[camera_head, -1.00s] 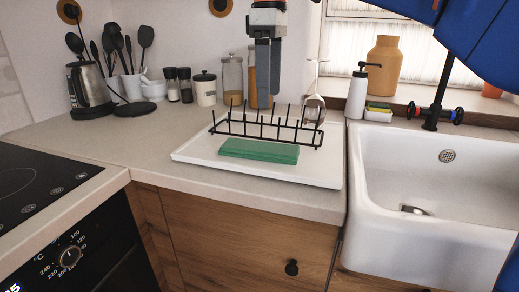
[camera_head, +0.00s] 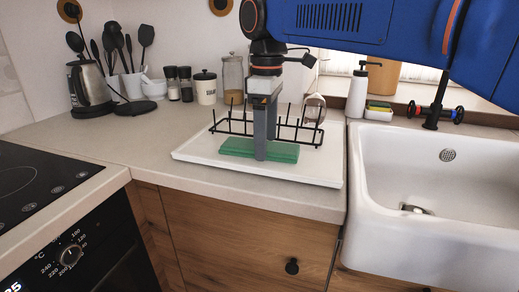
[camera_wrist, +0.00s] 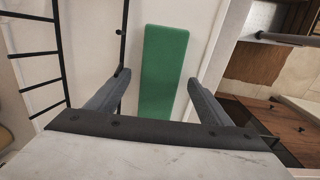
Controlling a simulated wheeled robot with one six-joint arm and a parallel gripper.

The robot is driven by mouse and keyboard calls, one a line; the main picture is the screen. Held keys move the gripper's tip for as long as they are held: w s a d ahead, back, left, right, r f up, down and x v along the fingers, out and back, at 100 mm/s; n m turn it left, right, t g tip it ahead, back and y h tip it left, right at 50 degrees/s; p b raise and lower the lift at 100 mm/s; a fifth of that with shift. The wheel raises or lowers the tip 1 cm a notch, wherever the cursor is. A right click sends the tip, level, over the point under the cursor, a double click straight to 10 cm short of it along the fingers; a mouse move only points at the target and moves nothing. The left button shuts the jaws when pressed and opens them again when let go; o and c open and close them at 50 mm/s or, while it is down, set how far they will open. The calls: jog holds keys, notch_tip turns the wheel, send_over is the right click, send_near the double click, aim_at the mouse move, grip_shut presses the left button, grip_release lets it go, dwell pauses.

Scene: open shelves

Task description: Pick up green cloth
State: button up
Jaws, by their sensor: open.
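The green cloth (camera_head: 284,152) is a flat folded rectangle lying on the white tray (camera_head: 320,175), in front of the black dish rack. My gripper (camera_head: 261,157) points straight down at the cloth and hides its middle in the head view. In the wrist view the cloth (camera_wrist: 164,70) lies lengthwise between the two open fingers of my gripper (camera_wrist: 158,80), with a gap on each side. Nothing is held. I cannot tell whether the fingertips touch the tray.
The black wire rack (camera_head: 232,125) stands just behind the cloth, with upright prongs. The counter left of the tray is clear.

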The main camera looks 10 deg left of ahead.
jog(key=shift+f, duration=0.3)
jog(key=shift+c, duration=0.5)
jog(key=c, duration=1)
notch_tip(320, 180, up, 10)
jog(key=shift+o, duration=0.4)
